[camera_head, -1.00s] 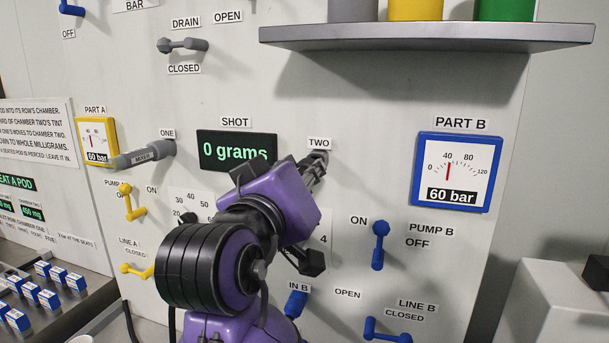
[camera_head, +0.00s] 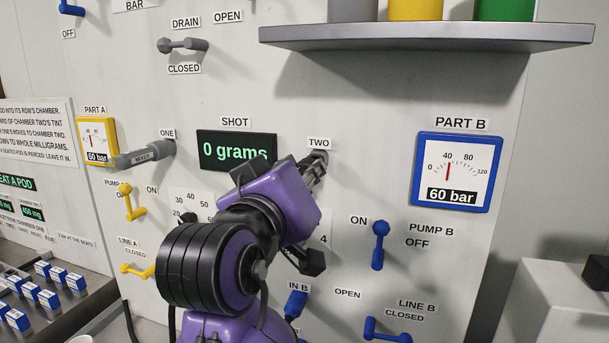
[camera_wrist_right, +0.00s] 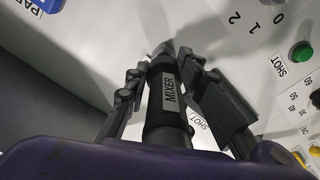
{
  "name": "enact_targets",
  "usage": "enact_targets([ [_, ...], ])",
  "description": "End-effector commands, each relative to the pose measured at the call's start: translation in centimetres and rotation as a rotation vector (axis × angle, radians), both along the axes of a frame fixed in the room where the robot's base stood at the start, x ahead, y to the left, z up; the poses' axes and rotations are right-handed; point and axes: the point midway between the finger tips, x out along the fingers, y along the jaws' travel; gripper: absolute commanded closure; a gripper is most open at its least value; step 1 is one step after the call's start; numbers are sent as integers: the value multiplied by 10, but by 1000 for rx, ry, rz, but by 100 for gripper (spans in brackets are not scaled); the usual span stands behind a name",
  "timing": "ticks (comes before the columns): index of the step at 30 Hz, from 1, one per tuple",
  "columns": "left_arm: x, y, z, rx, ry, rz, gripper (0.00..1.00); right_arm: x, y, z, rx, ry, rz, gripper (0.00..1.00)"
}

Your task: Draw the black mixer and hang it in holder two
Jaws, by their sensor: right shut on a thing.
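In the head view my right gripper (camera_head: 311,174) is at holder two (camera_head: 319,156), under the TWO label, and the purple wrist hides most of the mixer. The mixer's far end is at the holder, but I cannot tell whether it is seated. A grey mixer (camera_head: 143,155) hangs in holder one. My left gripper is out of view.
The SHOT display (camera_head: 236,150) reads 0 grams, left of holder two. A blue Part B gauge (camera_head: 456,172) and the blue pump B lever (camera_head: 379,245) are to the right. A shelf (camera_head: 426,37) with coloured containers juts out above. A green button (camera_wrist_right: 300,54) shows in the wrist view.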

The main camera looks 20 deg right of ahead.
Motion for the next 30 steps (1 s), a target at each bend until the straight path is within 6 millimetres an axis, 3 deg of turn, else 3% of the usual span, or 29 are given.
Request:
enact_targets([
  [30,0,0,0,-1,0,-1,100,21,-14,0,0,0,-1,100],
])
